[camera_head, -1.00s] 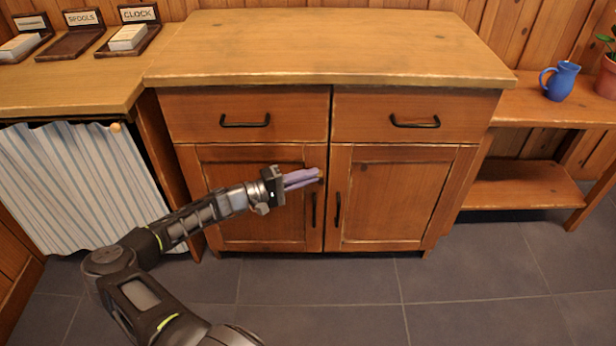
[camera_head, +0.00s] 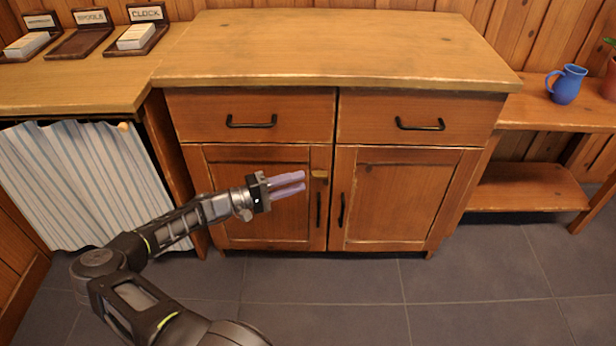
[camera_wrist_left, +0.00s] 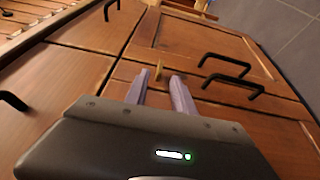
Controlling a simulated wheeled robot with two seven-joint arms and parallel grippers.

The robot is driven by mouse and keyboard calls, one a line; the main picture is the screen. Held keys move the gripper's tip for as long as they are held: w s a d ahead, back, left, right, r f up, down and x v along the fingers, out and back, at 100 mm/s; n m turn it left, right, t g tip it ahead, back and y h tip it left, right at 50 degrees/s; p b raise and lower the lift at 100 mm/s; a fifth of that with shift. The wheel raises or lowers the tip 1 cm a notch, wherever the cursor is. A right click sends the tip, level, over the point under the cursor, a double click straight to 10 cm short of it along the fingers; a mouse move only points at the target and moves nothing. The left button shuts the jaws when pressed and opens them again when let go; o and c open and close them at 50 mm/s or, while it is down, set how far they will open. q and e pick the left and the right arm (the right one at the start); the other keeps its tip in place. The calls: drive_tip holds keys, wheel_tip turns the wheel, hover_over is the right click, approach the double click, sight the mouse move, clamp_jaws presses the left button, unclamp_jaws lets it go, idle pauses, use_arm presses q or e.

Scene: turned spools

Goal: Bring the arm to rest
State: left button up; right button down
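My left gripper (camera_head: 304,181) is in front of the left door (camera_head: 262,215) of the wooden cabinet. Its two pale purple fingers are apart, with nothing between them. The wrist view shows the same open gripper (camera_wrist_left: 161,76) pointing towards the cabinet front. My right gripper is in neither view.
The cabinet top (camera_head: 340,45) is bare. Black handles (camera_head: 251,122) stick out from the drawers and doors. Labelled trays (camera_head: 137,35) stand on the left counter. A blue jug (camera_head: 566,84) stands on the right bench. The tiled floor in front is clear.

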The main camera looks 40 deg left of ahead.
use_arm(q)
drive_tip(key=shift+v, duration=1.05)
drive_tip(key=shift+f, duration=0.1)
